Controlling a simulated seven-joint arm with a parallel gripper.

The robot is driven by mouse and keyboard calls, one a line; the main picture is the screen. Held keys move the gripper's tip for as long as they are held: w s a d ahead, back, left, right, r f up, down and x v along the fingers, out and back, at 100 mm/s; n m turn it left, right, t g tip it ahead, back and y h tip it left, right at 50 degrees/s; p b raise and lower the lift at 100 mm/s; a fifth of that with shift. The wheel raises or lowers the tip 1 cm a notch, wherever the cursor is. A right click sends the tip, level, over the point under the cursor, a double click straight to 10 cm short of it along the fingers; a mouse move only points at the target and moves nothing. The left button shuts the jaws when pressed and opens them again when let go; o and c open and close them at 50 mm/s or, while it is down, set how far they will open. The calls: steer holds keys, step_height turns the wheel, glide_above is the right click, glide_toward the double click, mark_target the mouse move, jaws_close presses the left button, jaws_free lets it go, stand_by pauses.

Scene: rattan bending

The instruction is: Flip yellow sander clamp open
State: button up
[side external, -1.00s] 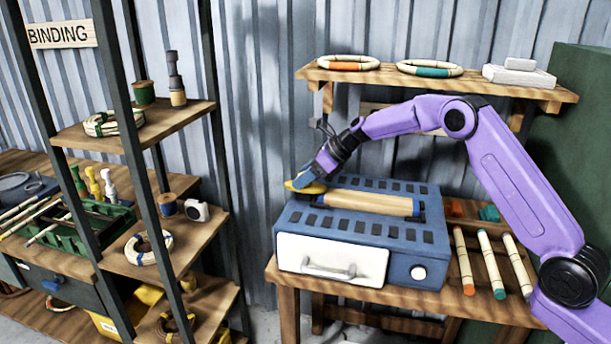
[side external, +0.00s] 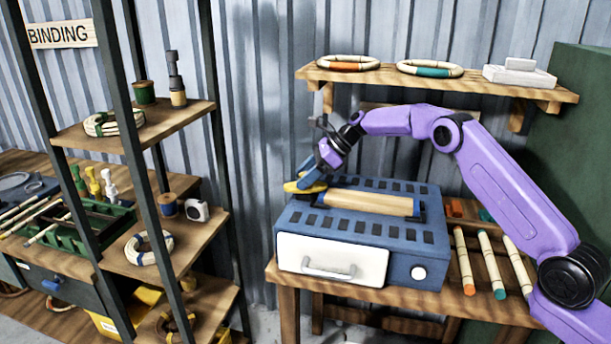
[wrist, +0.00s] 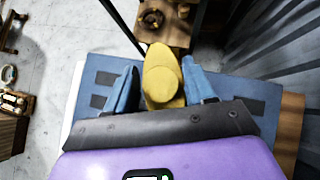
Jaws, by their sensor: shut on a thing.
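The yellow sander clamp (side external: 298,188) is at the left end of the top of the blue box-shaped machine (side external: 345,228). My gripper (side external: 310,179) is at the clamp from above. In the wrist view my gripper (wrist: 162,88) has its blue fingers on either side of the yellow clamp (wrist: 163,75), shut on it. The clamp's far end sticks out past the fingertips. My fingers partly hide the clamp in the side view. A pale wooden roller or pole (side external: 368,203) lies along the machine's top, right of the clamp.
The machine stands on a wooden bench (side external: 450,310) with several coloured-tip rattan poles (side external: 492,263) on its right. A shelf (side external: 440,84) with rattan rings hangs behind the arm. A dark-framed rack (side external: 190,235) stands to the left, across a gap.

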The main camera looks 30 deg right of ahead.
steer(key=shift+d+n+g+y, duration=0.1)
steer(key=shift+n+g+y, duration=0.3)
steer(key=shift+n+g, duration=0.6)
steer(key=o, duration=0.8)
steer(key=shift+c, duration=0.2)
steer(key=shift+v, duration=3.75)
steer(key=shift+s, duration=0.15)
